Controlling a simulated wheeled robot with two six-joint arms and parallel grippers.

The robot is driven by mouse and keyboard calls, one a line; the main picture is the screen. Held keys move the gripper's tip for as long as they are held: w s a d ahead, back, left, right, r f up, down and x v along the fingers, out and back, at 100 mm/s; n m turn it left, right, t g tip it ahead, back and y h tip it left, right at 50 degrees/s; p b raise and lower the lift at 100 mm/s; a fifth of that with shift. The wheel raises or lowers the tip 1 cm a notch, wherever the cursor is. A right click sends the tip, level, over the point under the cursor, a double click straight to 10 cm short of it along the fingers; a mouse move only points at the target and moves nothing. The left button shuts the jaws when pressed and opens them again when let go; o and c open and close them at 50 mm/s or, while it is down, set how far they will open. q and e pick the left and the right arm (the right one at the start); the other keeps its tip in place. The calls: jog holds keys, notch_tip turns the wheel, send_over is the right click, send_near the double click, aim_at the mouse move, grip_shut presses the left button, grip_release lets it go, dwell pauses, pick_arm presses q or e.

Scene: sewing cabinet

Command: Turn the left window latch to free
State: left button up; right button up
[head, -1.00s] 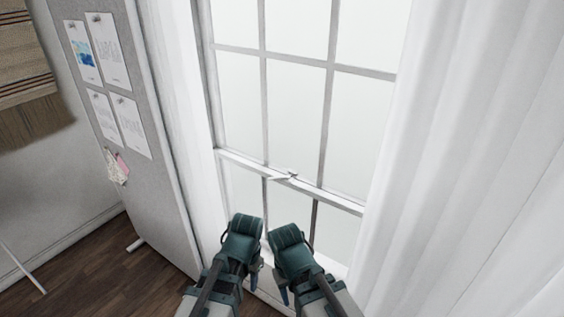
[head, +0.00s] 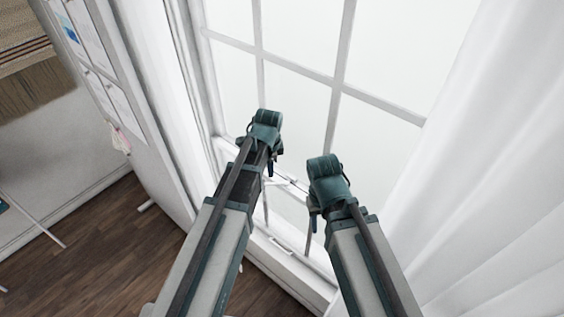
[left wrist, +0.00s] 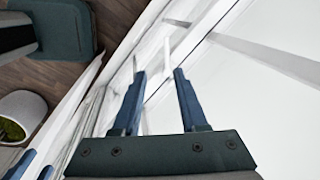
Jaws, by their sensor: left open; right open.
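A small white latch (head: 291,181) shows on the white meeting rail of the window in the head view, partly hidden between my two grippers. My left gripper (head: 271,166) is just left of it, close to the rail. In the left wrist view my left gripper (left wrist: 160,72) is open, with its blue fingers apart. A thin white upright piece (left wrist: 166,54), probably part of the latch, shows just beyond the fingertips; I cannot tell whether they touch it. My right gripper (head: 314,220) is open and empty, lower and to the right, in front of the lower sash.
A white curtain (head: 490,190) hangs at the right. A grey pinboard (head: 120,75) with papers stands at the left. The window sill (head: 285,262) runs below the grippers. A white pot (left wrist: 22,112) with a plant shows in the left wrist view. Wood floor lies at lower left.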

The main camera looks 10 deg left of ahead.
pick_arm(q)
jog(key=w, duration=0.1)
jog(key=b, duration=1.4)
send_near(272, 184)
jog(key=f, duration=0.2)
jog(key=w+f, duration=0.1)
jog(key=f, duration=0.4)
jog(key=shift+w+a+f, duration=0.2)
jog(key=shift+w+f, duration=0.1)
pick_arm(e)
notch_tip(272, 184, down, 13)
jog(key=shift+w+d, duration=0.2)
jog(key=shift+w, duration=0.2)
pick_arm(q)
jog(key=shift+p, duration=0.3)
grip_shut()
